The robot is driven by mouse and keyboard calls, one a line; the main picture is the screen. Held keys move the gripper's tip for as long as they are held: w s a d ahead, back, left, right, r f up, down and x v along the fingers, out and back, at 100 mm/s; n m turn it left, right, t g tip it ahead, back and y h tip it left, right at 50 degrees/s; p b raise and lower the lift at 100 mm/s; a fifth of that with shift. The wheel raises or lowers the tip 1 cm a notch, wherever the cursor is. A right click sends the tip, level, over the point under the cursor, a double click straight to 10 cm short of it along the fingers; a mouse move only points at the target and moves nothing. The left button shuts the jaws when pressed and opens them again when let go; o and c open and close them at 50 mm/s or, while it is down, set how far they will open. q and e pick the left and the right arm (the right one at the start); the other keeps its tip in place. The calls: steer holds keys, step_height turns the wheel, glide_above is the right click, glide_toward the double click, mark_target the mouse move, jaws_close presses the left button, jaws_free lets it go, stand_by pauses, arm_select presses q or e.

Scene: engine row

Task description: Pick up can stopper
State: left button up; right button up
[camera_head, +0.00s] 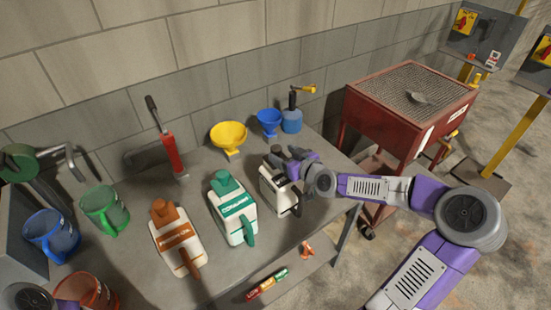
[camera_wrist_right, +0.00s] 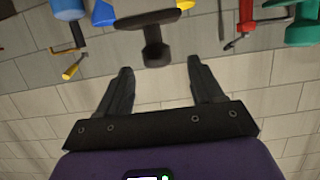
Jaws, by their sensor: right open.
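A white can (camera_head: 275,192) with a black handle and dark top stands on the grey table, right of two similar cans. My right gripper (camera_head: 284,160) is right at its top and partly hides the stopper in the head view. In the right wrist view a black stopper (camera_wrist_right: 153,50) shows just beyond the two spread fingers of my right gripper (camera_wrist_right: 160,75), roughly midway between them. The fingers are open with nothing between them. I cannot tell whether they touch the stopper. My left gripper is not in view.
A green-capped can (camera_head: 233,212) and an orange-capped can (camera_head: 178,240) stand to the left. Yellow (camera_head: 229,136) and blue (camera_head: 269,122) funnels and a blue oiler (camera_head: 292,121) stand behind near the wall. A red parts washer (camera_head: 395,125) stands right of the table.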

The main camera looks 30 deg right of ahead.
mark_target(280, 151)
steer(key=shift+d+b+x, duration=0.2)
steer(key=shift+b+x, duration=0.45)
steer(key=shift+x, duration=2.05)
steer(key=c, duration=1.1)
step_height(280, 151, up, 10)
steer(key=shift+r+p, duration=0.1)
steer(key=shift+p, duration=0.9)
steer(key=o, duration=0.6)
steer(key=c, duration=0.6)
steer(key=shift+r+p, duration=2.45)
